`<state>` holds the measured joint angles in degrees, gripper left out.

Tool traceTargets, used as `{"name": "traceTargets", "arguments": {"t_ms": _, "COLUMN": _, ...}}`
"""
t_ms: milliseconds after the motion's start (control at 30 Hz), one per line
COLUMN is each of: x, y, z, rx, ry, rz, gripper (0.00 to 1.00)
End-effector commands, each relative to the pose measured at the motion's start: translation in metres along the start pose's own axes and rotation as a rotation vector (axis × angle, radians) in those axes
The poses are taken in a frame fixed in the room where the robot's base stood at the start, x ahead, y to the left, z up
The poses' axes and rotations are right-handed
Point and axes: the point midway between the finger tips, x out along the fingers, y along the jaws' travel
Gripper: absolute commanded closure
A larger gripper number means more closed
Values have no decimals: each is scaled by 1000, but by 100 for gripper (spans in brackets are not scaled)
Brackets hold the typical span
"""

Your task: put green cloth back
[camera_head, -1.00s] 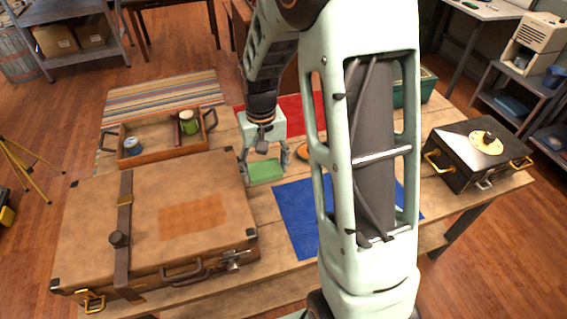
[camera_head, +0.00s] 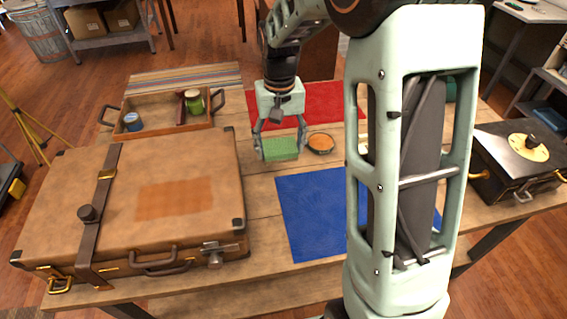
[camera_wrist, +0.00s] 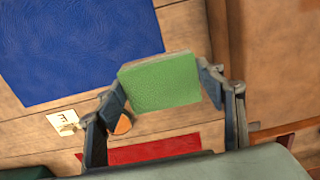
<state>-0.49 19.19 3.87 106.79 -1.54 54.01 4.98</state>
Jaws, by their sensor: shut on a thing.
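The green cloth (camera_head: 280,149) is a folded, block-like piece. My gripper (camera_head: 279,150) is shut on it and holds it over the wooden table, between the brown suitcase and the round orange-topped tin. In the wrist view the green cloth (camera_wrist: 163,82) sits between the two fingers of my gripper (camera_wrist: 166,92). I cannot tell exactly how high it is above the table. A blue cloth (camera_head: 312,215) lies flat at the front, partly hidden by my arm. A red cloth (camera_head: 318,100) lies flat behind my gripper.
A brown suitcase (camera_head: 70,205) fills the table's left front. Behind it, a wooden tray (camera_head: 150,150) holds a blue tin (camera_head: 132,122) and a green can (camera_head: 194,102). The orange-topped tin (camera_head: 321,143) stands close right of the cloth. A black case (camera_head: 515,165) stands at right.

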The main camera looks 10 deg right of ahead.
Motion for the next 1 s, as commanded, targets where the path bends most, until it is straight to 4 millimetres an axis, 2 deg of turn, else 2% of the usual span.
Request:
{"name": "traceTargets", "arguments": {"t_ms": 33, "x": 10, "y": -2, "z": -2, "rx": -1, "ry": 2, "rz": 0, "gripper": 63}}
{"name": "traceTargets", "arguments": {"t_ms": 100, "x": 13, "y": -5, "z": -4, "rx": 0, "ry": 3, "rz": 0, "gripper": 63}}
{"name": "traceTargets", "arguments": {"t_ms": 533, "x": 19, "y": -10, "z": -14, "rx": 1, "ry": 0, "rz": 1, "gripper": 63}}
{"name": "traceTargets", "arguments": {"t_ms": 667, "x": 28, "y": -4, "z": -33, "rx": 3, "ry": -2, "rz": 1, "gripper": 63}}
{"name": "traceTargets", "arguments": {"t_ms": 1000, "x": 56, "y": 15, "z": -94, "rx": 3, "ry": -1, "rz": 0, "gripper": 63}}
